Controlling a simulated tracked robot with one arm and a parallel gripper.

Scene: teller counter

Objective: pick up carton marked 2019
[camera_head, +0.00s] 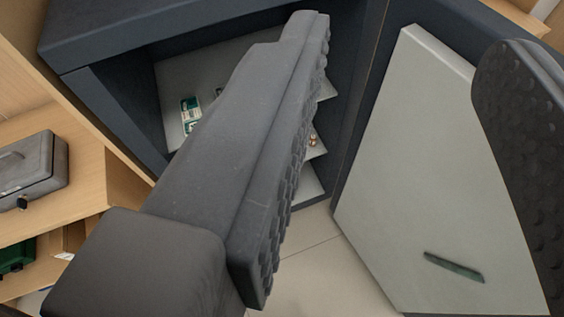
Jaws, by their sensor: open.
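No carton marked 2019 can be made out in this view. My gripper (410,90) is open, with its two dark, ridged fingers wide apart and nothing seen between them. The left finger crosses the front of an open dark safe (130,45) and hides much of its inside. The right finger is at the right edge, in front of the safe's open door (400,170). Small green-and-white packs (190,108) lie on a light shelf inside the safe; I cannot read any marking on them.
A small brass-coloured item (313,140) shows inside the safe beside my left finger. A grey metal cash box (30,168) sits on a wooden counter (75,195) at the left. A green object (17,258) is below it. Bare tiled floor (315,265) shows below the safe.

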